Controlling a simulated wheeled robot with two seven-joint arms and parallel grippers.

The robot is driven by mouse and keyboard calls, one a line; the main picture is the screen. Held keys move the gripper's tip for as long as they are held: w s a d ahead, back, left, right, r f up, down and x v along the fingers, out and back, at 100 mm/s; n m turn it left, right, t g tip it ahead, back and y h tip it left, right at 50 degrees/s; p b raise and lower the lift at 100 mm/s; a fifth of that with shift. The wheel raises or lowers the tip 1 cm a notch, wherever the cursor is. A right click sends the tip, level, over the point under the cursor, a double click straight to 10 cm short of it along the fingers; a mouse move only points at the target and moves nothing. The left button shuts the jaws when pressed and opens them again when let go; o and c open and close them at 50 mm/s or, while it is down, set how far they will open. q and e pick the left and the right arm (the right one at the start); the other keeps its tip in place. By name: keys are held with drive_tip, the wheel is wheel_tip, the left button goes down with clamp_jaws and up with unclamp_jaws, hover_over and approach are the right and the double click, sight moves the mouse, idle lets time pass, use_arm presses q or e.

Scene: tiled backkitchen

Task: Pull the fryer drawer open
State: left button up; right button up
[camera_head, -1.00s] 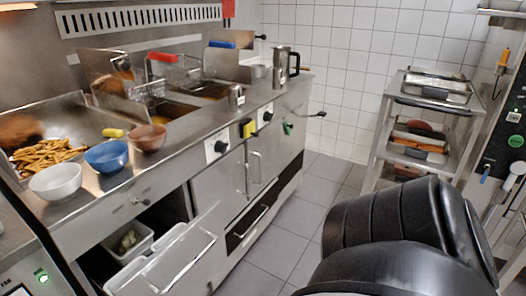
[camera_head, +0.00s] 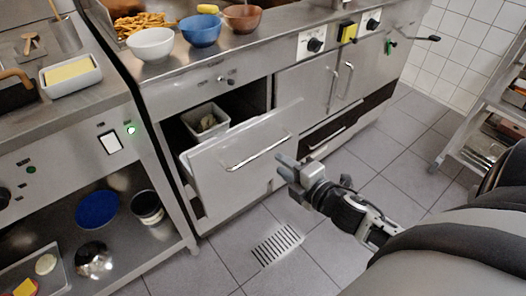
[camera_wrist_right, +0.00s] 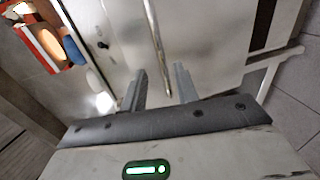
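The fryer drawer (camera_head: 225,175) is pulled out of the counter front under the bowls. Its steel front is tilted in the picture and carries a long bar handle (camera_head: 258,150). My right gripper (camera_head: 284,170) is just right of and below the handle, apart from it in the head view. In the right wrist view the two fingers (camera_wrist_right: 160,88) are spread with nothing gripped. The handle (camera_wrist_right: 155,40) runs down toward the gap between them; its distance from the fingertips is hard to tell. My left gripper is not in view.
Inside the drawer is a light container (camera_head: 205,120). To the left is an open shelf with a blue plate (camera_head: 97,208) and a metal pot (camera_head: 148,207). A floor drain (camera_head: 277,244) lies in front of the drawer. A rack (camera_head: 490,110) stands at the right. The tiled floor between is clear.

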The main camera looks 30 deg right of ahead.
sight(263, 150)
drive_tip(key=x, duration=0.9)
drive_tip(key=shift+s, duration=0.1)
clamp_jaws()
